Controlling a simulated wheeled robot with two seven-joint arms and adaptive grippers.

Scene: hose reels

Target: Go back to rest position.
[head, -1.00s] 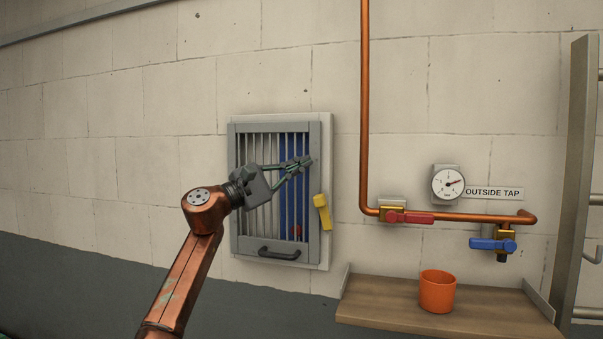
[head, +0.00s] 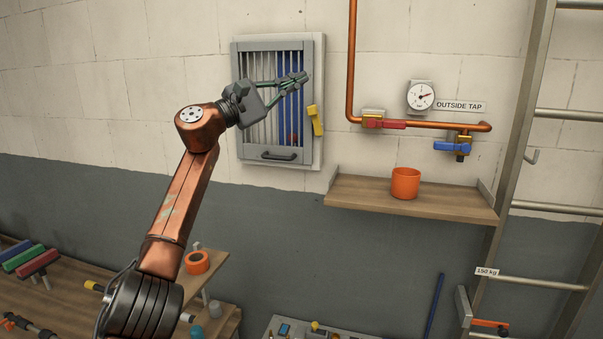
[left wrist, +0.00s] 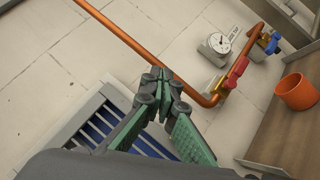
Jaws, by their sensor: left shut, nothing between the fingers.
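My left gripper (head: 296,80) is in front of the slatted grey cabinet door (head: 272,156) on the wall in the head view. Its fingers are together with nothing between them. In the left wrist view the gripper (left wrist: 160,78) shows its green-padded fingers meeting at the tips, with the slatted door (left wrist: 88,118) behind and below them. The cabinet's yellow latch handle (head: 315,120) is just right of the door. I cannot tell the exact gap between the gripper and the door. My right gripper is not in view.
Right of the cabinet are a copper pipe (head: 352,60), a red-handled valve (head: 384,124), a blue-handled tap (head: 452,147) and a gauge (head: 421,96). An orange cup (head: 405,183) stands on a wooden shelf (head: 350,194). A ladder (head: 512,150) leans at right. A cluttered bench (head: 60,305) is lower left.

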